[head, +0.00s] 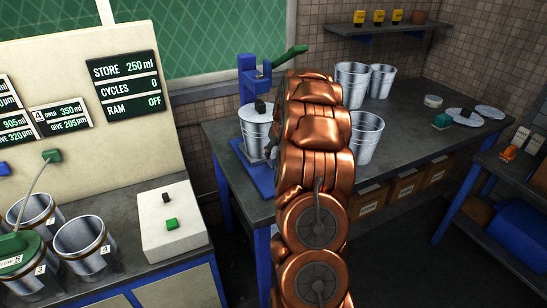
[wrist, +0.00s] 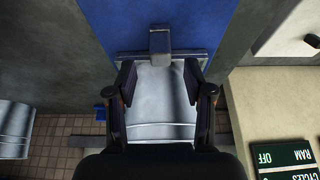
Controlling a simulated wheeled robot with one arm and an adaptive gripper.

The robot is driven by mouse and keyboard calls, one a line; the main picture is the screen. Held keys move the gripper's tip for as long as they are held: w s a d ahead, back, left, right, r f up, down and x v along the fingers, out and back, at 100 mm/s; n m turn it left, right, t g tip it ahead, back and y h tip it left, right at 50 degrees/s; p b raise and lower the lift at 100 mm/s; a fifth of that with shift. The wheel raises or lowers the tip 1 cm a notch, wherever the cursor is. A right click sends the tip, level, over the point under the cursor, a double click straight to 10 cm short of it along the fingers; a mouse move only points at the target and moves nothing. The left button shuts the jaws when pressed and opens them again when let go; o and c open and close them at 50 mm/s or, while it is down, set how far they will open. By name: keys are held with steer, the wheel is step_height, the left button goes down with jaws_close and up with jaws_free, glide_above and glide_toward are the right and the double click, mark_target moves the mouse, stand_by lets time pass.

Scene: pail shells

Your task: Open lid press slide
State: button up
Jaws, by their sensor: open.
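The blue lid press (head: 247,80) with its green lever (head: 291,55) stands at the left end of the dark bench. A metal pail (head: 254,132) with a pale lid and a dark knob (head: 260,107) sits on its blue base (head: 248,170). My copper arm hides the pail's right side and most of my gripper. In the wrist view my gripper (wrist: 162,95) is open, its fingers on either side of a shiny metal surface (wrist: 160,112). A grey block on a grey bar (wrist: 160,42) lies just beyond the fingertips, against blue. I cannot tell whether the fingers touch anything.
Open pails (head: 352,84) stand on the bench right of my arm. A pale control box (head: 171,222) with a green button and several pails (head: 85,246) are on the left counter. A display (head: 125,86) reads STORE 250 ml, CYCLES 0, RAM OFF. A shelf unit (head: 510,180) stands right.

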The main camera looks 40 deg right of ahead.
mark_target(274, 157)
steer(key=shift+p+x, duration=0.75)
steer(key=shift+x, duration=1.75)
jaws_close()
